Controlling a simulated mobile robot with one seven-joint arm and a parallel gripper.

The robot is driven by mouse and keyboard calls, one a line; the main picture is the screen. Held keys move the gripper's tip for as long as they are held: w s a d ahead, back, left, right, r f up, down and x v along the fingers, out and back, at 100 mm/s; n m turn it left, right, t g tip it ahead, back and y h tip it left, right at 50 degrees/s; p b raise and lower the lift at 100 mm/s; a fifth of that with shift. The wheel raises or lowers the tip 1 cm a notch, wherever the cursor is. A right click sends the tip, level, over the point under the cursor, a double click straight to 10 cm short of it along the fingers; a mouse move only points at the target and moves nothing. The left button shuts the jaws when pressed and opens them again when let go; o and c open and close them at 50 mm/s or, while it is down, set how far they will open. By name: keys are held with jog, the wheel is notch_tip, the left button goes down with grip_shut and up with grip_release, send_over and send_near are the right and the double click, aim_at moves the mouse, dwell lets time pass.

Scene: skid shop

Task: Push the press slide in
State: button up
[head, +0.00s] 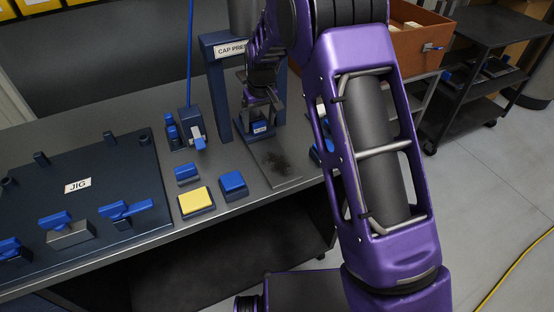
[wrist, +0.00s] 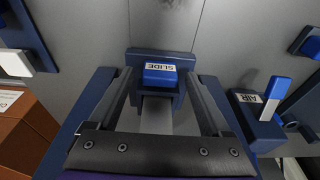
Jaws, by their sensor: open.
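The cap press (head: 222,100) is a dark blue frame at the back of the bench, labelled "CAP PRE…", partly hidden by my arm. Its slide (head: 260,128) has a blue block front; in the wrist view the block's "SLIDE" label (wrist: 160,74) shows upside down. My gripper (head: 262,108) is at the press, pointing down over the slide. In the wrist view my gripper (wrist: 158,78) is open and empty, one finger on each side of the blue block. I cannot tell whether the fingers touch it.
A scuffed grey plate (head: 278,165) lies in front of the press. The blue AIR valve (wrist: 268,96) stands beside it. Yellow (head: 196,201) and blue (head: 232,182) buttons sit near the bench edge. A jig plate (head: 100,190) fills the left. An orange bin (head: 418,45) stands behind my arm.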

jog(key=shift+r+p, duration=1.25)
jog(key=shift+r, duration=0.9)
jog(key=shift+r, duration=0.1)
jog(key=shift+s+d+r+p, duration=0.1)
jog(key=shift+s+r+p, duration=0.1)
jog(key=shift+r+p, duration=0.6)
jog(key=shift+s+d+r+p, duration=0.15)
jog(key=shift+r+p, duration=0.2)
jog(key=shift+r, duration=0.7)
jog(key=shift+a, duration=0.1)
